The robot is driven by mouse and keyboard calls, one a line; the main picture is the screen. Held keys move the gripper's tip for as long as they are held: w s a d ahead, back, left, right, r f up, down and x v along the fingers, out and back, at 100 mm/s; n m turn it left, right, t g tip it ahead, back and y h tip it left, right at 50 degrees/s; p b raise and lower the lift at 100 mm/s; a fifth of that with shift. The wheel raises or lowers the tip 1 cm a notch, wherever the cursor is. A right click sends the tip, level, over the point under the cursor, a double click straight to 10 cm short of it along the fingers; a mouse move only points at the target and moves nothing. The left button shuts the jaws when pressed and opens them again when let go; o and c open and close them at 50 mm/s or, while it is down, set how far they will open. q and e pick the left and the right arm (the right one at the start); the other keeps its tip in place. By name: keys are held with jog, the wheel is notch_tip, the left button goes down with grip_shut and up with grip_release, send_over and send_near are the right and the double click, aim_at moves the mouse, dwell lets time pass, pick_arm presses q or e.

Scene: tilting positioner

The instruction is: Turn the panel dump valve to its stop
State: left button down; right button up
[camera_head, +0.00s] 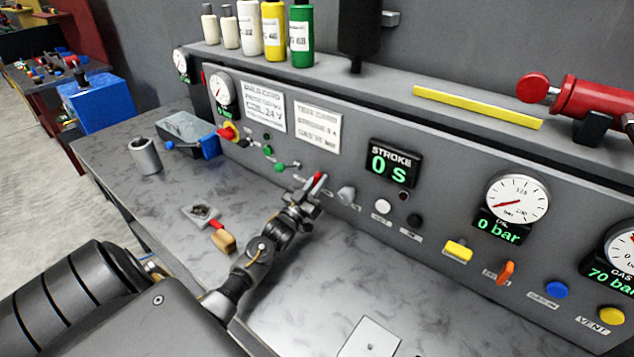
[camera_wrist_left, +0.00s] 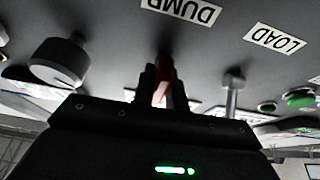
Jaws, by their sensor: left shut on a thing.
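The dump valve's red lever (camera_head: 319,180) sticks out from the front of the grey panel, left of a grey knob. My left gripper (camera_head: 311,190) reaches it from below and is shut on it. In the left wrist view, the red lever (camera_wrist_left: 163,70) shows between the dark fingers (camera_wrist_left: 162,82), just below the upside-down DUMP label (camera_wrist_left: 182,9). The fingers hide part of the lever. My right gripper is not in view.
A grey knob (camera_head: 346,195) and a small toggle lever (camera_head: 288,165) flank the valve. The display (camera_head: 391,164) reads STROKE 0 s. Gauges (camera_head: 517,199) sit at right.

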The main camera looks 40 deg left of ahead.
pick_arm(q)
jog(key=c, duration=1.4)
grip_release()
jog(key=shift+c, duration=0.2)
jog(key=s+f+b, duration=0.1)
jog(key=s+b, duration=0.4)
jog(key=s, duration=1)
jog(key=shift+d, duration=0.2)
jog(key=shift+w+f, duration=0.1)
